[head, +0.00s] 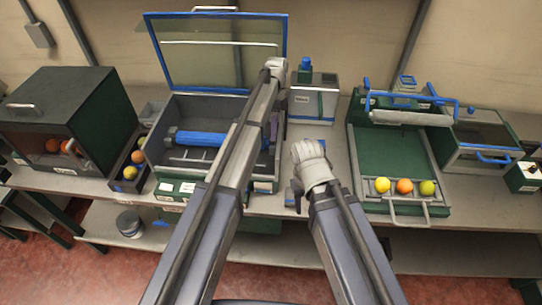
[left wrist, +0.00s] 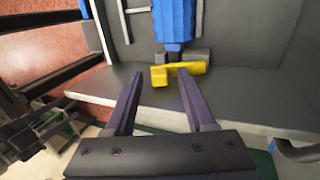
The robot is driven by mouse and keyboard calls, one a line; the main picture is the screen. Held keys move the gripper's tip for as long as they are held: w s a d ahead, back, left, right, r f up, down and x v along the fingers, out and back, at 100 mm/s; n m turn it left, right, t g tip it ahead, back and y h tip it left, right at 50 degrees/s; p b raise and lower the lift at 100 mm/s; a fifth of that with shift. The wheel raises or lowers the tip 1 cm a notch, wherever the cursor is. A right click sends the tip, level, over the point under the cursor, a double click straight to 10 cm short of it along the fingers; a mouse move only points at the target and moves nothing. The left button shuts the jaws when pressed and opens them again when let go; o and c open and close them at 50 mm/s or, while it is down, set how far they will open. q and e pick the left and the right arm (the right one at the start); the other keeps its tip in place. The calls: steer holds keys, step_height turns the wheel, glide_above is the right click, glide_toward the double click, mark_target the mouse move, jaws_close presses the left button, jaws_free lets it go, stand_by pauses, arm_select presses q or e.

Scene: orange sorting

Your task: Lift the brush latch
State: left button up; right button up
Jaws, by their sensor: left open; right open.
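The brush latch (left wrist: 160,76) is a small yellow piece at the end of the blue brush roller (left wrist: 174,22) in the left wrist view. The same blue roller (head: 200,139) lies across the open grey box (head: 190,104) in the head view, where my left arm hides the latch. My left gripper (left wrist: 158,74) is open. In the head view my left gripper (head: 271,130) is at the box's right end. My right gripper (head: 296,194) is open near the bench's front edge.
The box's clear, blue-framed lid (head: 215,62) stands raised behind. A white and green machine (head: 313,98) stands right of the box. A green tray unit (head: 392,160) with orange and yellow fruit is further right. A dark cabinet (head: 75,110) with oranges stands at left.

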arm_select(q)
steer(key=shift+s+f+t, duration=0.3)
steer(key=shift+s+t, duration=0.4)
steer(key=shift+s+f+t, duration=0.5)
steer(key=shift+f+t, duration=0.05)
steer(key=shift+t, duration=0.45)
steer(key=shift+r+t, duration=0.1)
steer(key=shift+t, duration=0.3)
steer(key=r+p, duration=0.7)
steer(key=shift+w+r, duration=0.35)
steer(key=shift+s, duration=0.3)
steer(key=s+f+n+b, duration=0.7)
steer(key=s+f, duration=0.1)
steer(key=s, duration=0.5)
steer(key=s+f+n+y+b, duration=0.1)
steer(key=s+f+n+b, duration=0.6)
steer(key=s, duration=0.6)
steer(key=shift+f+b, duration=0.4)
steer(key=shift+b, duration=0.35)
steer(key=shift+r, duration=0.1)
